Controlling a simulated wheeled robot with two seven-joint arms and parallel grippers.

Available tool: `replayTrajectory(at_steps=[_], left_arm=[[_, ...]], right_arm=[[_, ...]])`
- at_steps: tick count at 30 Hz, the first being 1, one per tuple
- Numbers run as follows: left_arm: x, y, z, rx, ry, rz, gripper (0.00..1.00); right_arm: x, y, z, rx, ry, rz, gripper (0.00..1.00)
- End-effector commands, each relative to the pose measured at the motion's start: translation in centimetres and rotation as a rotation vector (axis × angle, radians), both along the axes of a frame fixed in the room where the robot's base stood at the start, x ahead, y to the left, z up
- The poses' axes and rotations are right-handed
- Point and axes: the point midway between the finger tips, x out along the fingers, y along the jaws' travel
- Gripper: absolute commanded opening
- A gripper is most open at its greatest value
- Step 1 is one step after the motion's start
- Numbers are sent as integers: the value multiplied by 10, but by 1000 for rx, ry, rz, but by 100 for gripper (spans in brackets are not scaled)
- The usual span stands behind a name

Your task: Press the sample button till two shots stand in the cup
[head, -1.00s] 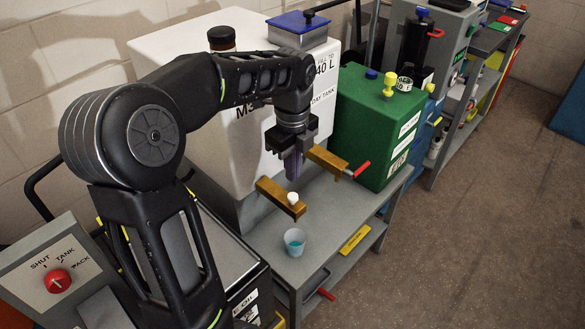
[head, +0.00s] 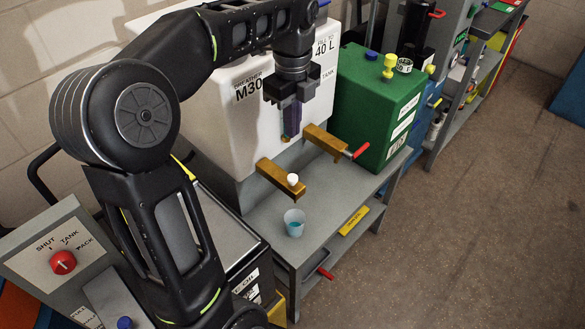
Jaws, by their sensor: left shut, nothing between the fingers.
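The white round sample button (head: 292,179) sits on top of the brass sample block (head: 278,183) that juts from the white day tank (head: 215,105). A clear cup (head: 294,222) stands on the grey shelf below the block's outer end, with some blue-green liquid low in it. I cannot tell how many shots that is. My left gripper (head: 291,138) is shut and empty, pointing down in front of the tank, above and behind the button and apart from it. My right gripper is not in view.
A second brass block (head: 325,140) with a red lever (head: 361,151) sticks out to the right of the gripper. A green tank (head: 375,105) stands beyond it. A selector panel with a red knob (head: 62,262) is at lower left.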

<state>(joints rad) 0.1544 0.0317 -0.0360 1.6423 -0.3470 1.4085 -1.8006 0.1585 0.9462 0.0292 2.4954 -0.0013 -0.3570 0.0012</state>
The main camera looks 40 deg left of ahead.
Motion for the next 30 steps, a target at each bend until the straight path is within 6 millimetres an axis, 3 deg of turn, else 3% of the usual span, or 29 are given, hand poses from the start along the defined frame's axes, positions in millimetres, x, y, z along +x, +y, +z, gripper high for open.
replayTrajectory(at_steps=[10,24,30], left_arm=[[-1,0,-36,-1,5,1,0],[-1,0,-123,-1,4,1,0],[0,0,-138,0,1,1,0]], right_arm=[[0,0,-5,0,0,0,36],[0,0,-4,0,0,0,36],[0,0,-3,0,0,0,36]])
